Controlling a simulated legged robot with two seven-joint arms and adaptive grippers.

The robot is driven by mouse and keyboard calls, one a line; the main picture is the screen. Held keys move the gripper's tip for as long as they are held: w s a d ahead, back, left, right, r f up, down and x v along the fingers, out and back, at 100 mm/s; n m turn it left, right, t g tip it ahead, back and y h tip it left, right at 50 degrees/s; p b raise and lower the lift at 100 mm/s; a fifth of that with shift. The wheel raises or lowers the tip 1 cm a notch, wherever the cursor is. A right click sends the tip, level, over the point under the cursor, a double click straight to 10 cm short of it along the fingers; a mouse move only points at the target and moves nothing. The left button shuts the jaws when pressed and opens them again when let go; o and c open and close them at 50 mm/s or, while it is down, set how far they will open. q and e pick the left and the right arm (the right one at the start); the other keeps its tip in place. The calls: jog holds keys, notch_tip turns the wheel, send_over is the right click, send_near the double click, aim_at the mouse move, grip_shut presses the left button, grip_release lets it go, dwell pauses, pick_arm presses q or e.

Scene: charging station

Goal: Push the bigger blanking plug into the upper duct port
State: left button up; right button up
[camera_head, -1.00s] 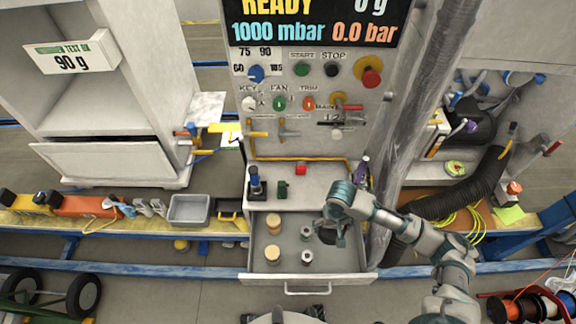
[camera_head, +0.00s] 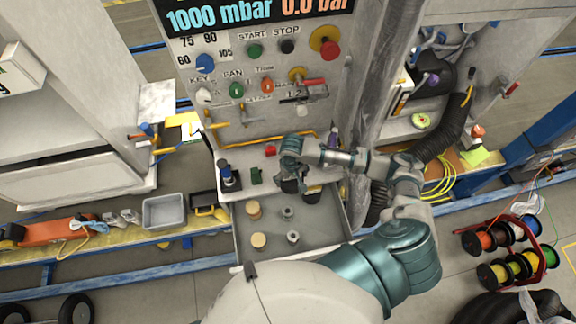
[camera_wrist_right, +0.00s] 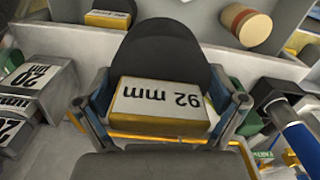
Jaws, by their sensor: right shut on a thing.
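My right gripper (camera_head: 291,167) is shut on a black blanking plug (camera_head: 289,186), held above the back of the open drawer. In the right wrist view the plug (camera_wrist_right: 170,55) sits between the two fingers, and its yellow-edged label reads 92 mm. A second black plug (camera_head: 312,194) with a label is in the drawer's back right; it also shows in the wrist view (camera_wrist_right: 107,18), its number unclear. I cannot make out the upper duct port for certain; a dark round duct part (camera_head: 432,76) shows in the right-hand cabinet. My left gripper is out of view.
The open drawer (camera_head: 322,232) holds wooden pieces (camera_head: 254,209) and metal pieces (camera_head: 292,237). A ledge with a black-and-blue knob piece (camera_head: 227,177) lies behind. A control panel stands above. A ribbed black hose (camera_head: 452,125) and yellow cables are at right.

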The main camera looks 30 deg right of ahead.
jog(key=w+d, duration=0.1)
jog(key=w, duration=0.3)
jog(key=w+d, duration=0.1)
jog(key=w, duration=0.1)
jog(key=shift+w+d+f+b, duration=0.1)
jog(key=shift+d+f+b, duration=0.2)
jog(key=shift+d+f, duration=0.05)
jog(key=shift+f, duration=1.75)
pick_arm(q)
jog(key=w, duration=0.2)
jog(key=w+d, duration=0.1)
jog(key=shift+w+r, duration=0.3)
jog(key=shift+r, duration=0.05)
pick_arm(e)
jog(key=o, duration=0.9)
jog(key=shift+c, duration=0.2)
